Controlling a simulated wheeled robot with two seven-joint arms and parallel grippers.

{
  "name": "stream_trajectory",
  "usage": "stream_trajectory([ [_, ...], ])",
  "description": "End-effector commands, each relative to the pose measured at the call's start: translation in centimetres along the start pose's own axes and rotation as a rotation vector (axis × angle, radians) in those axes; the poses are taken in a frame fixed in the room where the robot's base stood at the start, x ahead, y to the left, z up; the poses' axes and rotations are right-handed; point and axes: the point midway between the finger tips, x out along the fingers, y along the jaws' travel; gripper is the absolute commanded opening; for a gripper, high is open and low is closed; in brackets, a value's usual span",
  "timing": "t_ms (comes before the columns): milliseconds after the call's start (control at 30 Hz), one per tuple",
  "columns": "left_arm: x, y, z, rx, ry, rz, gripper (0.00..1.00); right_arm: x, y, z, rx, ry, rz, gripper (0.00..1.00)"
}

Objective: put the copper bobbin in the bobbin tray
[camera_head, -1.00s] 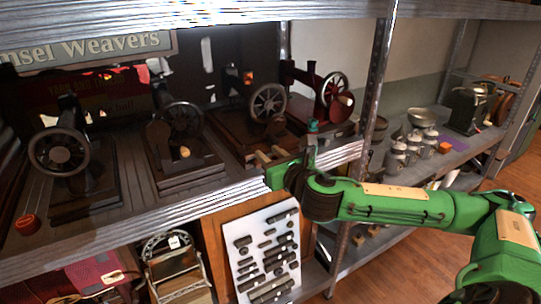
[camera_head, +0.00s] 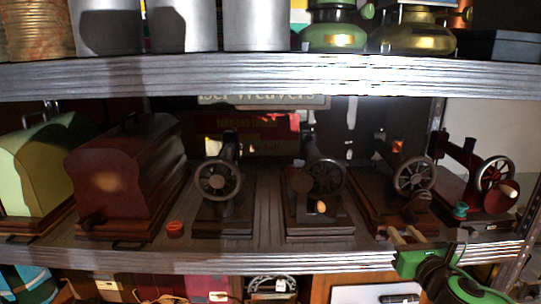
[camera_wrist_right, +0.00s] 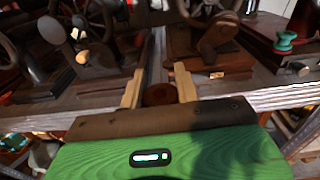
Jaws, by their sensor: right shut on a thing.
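My right gripper (camera_head: 408,233) is at the front edge of the middle shelf, in front of the third black sewing machine from the left. In the right wrist view its two pale fingers (camera_wrist_right: 159,72) are shut on a small, round, dark reddish-brown thing, which looks like the copper bobbin (camera_wrist_right: 158,95). In the head view the bobbin cannot be made out. I cannot pick out a bobbin tray for certain in either view. My left gripper is not in view.
Sewing machines (camera_head: 223,183) line the middle shelf (camera_head: 265,225). A teal spool (camera_head: 460,210) stands right of my gripper. A small orange round thing (camera_head: 175,229) lies near the front edge, beside a brown machine case (camera_head: 120,180). The upper shelf (camera_head: 230,78) runs above.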

Motion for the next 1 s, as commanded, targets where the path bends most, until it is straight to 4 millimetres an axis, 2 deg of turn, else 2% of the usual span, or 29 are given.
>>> stream_trajectory([
  [300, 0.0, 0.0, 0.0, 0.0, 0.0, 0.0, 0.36, -1.4, 5.7, -5.3, 0.005, 0.0, 0.077, 0.1],
  [500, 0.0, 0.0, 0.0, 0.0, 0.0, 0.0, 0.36, -3.0, 8.6, -8.2, 0.009, -0.006, 0.093, 0.1],
  [700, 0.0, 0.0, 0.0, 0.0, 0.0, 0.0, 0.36, -4.7, 10.6, -10.8, 0.013, -0.008, 0.081, 0.1],
  [1000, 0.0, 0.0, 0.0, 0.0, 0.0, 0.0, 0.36, -6.7, 11.9, -13.1, 0.006, -0.002, 0.044, 0.1],
])
